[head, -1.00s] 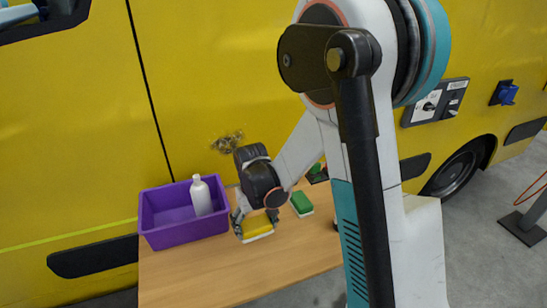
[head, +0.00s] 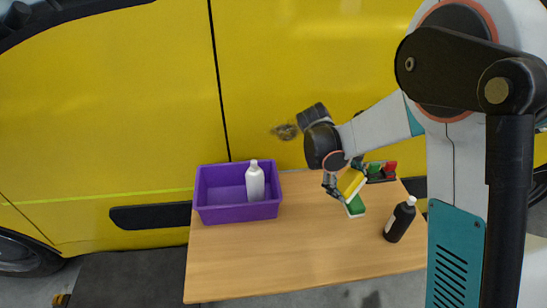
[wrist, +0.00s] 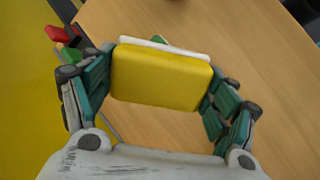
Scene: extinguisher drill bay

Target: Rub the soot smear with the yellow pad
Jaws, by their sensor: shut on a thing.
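My gripper (head: 340,184) is shut on the yellow pad (head: 352,181), which has a white layer on one side. The wrist view shows the pad (wrist: 160,78) between the fingers. The soot smear (head: 285,131) is a dark, blotchy patch on the yellow van panel. It lies above the table's back edge, up and left of my gripper and apart from the pad.
A purple bin (head: 237,213) with a white bottle (head: 255,181) stands at the table's back left. A black bottle (head: 399,221) stands at the right. Red and green items (head: 382,169) sit behind my gripper. The front and middle of the wooden table (head: 280,262) are clear.

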